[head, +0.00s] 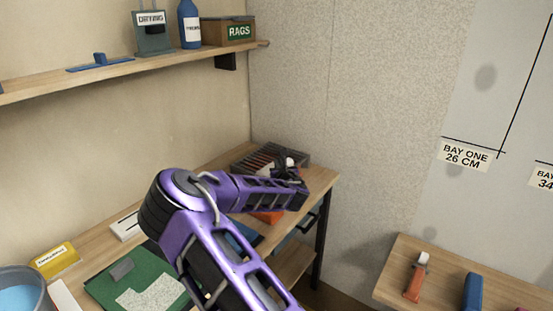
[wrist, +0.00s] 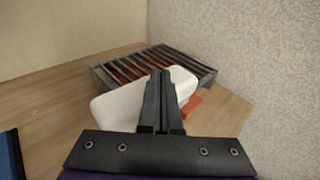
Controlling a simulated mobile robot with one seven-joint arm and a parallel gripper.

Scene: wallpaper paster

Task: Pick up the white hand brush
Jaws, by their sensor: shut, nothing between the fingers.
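A white block-like thing, which looks like the white hand brush (wrist: 118,108), lies on the bench just beyond my fingers in the wrist view. My gripper (wrist: 163,78) is shut and empty, and its fingers overlap the middle of the brush in the picture. I cannot tell whether they touch it. In the head view my gripper (head: 292,170) is over the far end of the bench, and only a small white bit (head: 290,161) shows beside it. The brush's underside and middle are hidden.
A dark slatted rack (wrist: 125,68) stands behind the brush by the wall. An orange thing (wrist: 193,104) lies close to the brush's right. A green mat (head: 110,290) and yellow box (head: 56,259) lie nearer. A shelf (head: 130,72) runs above.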

